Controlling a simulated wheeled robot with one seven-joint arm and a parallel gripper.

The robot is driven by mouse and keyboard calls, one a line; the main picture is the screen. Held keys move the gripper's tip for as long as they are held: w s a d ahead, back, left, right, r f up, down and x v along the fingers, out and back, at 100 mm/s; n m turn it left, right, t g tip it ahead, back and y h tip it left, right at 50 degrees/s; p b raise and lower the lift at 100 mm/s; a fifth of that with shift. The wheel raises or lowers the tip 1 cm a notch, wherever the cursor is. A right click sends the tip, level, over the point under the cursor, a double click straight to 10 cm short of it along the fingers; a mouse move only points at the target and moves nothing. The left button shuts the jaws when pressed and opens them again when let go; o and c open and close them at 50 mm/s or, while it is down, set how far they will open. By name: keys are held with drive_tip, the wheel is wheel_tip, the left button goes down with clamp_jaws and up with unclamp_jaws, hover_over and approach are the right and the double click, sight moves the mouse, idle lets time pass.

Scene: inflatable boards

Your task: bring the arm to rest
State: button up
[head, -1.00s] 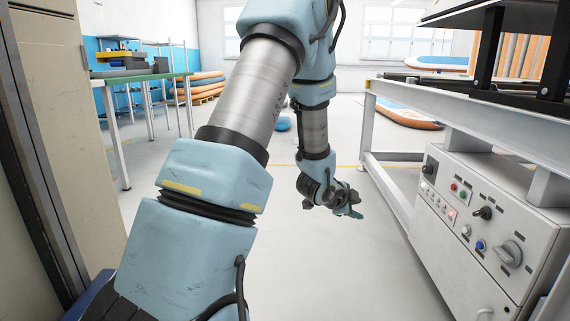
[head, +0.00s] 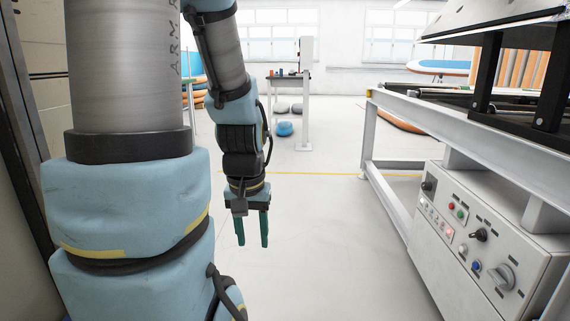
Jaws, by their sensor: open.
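My gripper (head: 252,243) hangs from the end of my blue and grey arm, near the middle of the head view. Its two green fingers point down and stand apart, with nothing between them. White floor shows behind and below the fingertips. My arm links fill the left part of the view and hide much of what lies behind them.
A white machine frame with a control panel (head: 464,230) stands on the right. A small table (head: 290,78) stands at the back, with a blue round object (head: 284,129) on the floor near it. Orange and blue boards (head: 440,67) lie at the far right. The middle floor is clear.

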wheel_tip(320, 180, up, 32)
drive_tip(key=p, duration=3)
drive_tip(key=shift+f, duration=0.15)
